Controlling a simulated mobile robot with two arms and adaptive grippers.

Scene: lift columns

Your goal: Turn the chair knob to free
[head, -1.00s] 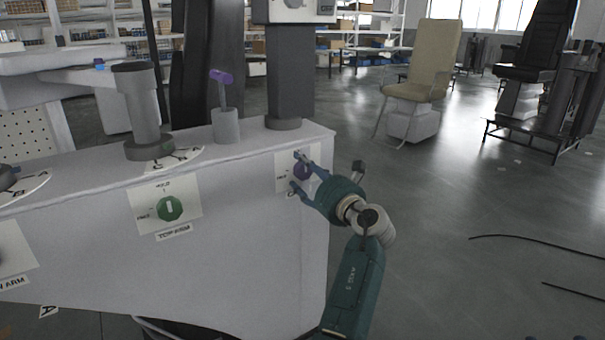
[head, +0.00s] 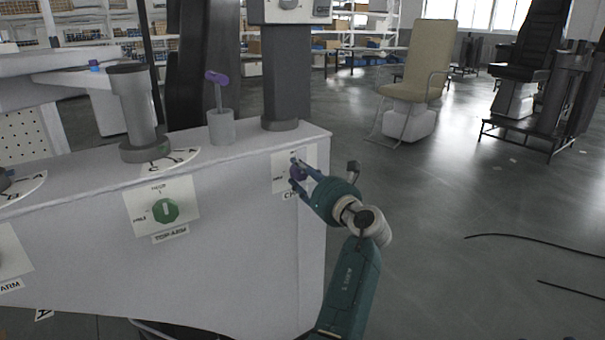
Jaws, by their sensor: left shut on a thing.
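The purple chair knob (head: 298,174) sits on a white label plate (head: 310,156) at the right end of the grey panel's front face. My left gripper (head: 296,175) has its blue-green fingers on either side of the knob and is shut on it. The fingers and palm hide part of the knob, its plate and the label below, of which only the first letters show. I cannot tell which mark the knob points to. My right gripper is not in view.
A green TOP ARM knob (head: 165,211) sits on its own plate to the left. A purple-topped lever (head: 218,92) and a dark column (head: 283,75) stand on the panel's top. A beige chair (head: 418,80) stands behind on open floor. Cables (head: 530,240) lie at right.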

